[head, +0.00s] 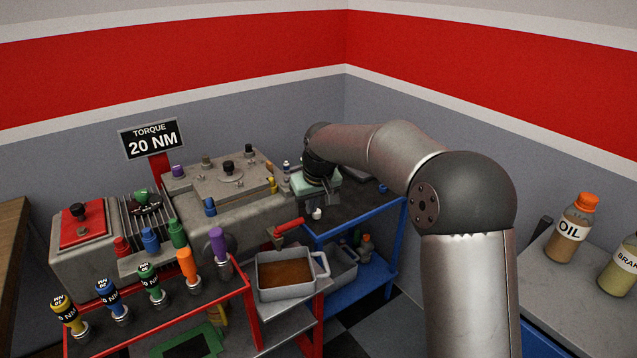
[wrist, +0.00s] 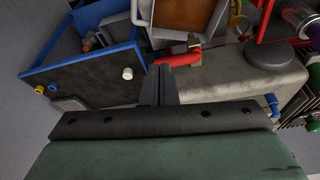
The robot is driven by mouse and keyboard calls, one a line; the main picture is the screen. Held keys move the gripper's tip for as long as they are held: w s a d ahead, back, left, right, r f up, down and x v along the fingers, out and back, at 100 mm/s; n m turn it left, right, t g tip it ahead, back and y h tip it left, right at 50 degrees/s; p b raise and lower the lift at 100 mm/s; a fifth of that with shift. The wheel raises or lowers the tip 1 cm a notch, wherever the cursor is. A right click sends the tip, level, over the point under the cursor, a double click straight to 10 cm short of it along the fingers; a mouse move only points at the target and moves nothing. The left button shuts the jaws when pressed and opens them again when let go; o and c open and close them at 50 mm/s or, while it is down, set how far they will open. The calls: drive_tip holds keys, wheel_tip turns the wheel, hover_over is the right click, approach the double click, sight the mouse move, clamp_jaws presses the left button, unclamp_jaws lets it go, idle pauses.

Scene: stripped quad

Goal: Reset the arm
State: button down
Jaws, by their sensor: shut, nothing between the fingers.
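My arm reaches across the right half of the head view, and my gripper (head: 331,196) hangs at its far end, over the dark top of the blue-framed cart. In the wrist view the two fingers of my gripper (wrist: 159,75) are together with nothing between them. Near the fingertips in the wrist view are a small white cylinder (wrist: 127,73) on the cart top and a red lever (wrist: 178,60) by the engine block. I cannot tell the gap between the fingertips and the surface below.
The grey engine block (head: 225,200) with coloured caps stands left of my gripper. A pan of brown liquid (head: 286,274) sits below it. Colour-banded torque tools (head: 150,283) line a red-framed cart (head: 247,300). An oil bottle (head: 572,229) stands on the right bench.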

drive_tip(key=s+d+r+m+g+h, duration=0.1)
drive_tip(key=s+d, duration=0.6)
drive_tip(key=s, duration=0.2)
drive_tip(key=s+d+r+m+h, duration=0.1)
drive_tip(key=s+d+r, duration=0.1)
drive_tip(key=s+d, duration=0.55)
drive_tip(key=s+d+f+m, duration=0.1)
drive_tip(key=s+d+f, duration=0.1)
drive_tip(key=s, duration=0.8)
drive_tip(key=s+d+f+m+g+p, duration=0.1)
drive_tip(key=s+d, duration=0.3)
drive_tip(key=s, duration=0.7)
drive_tip(key=shift+s+d+f+m+g+y, duration=0.15)
drive_tip(key=shift+f+m+g+y, duration=0.15)
drive_tip(key=shift+f+m, duration=0.45)
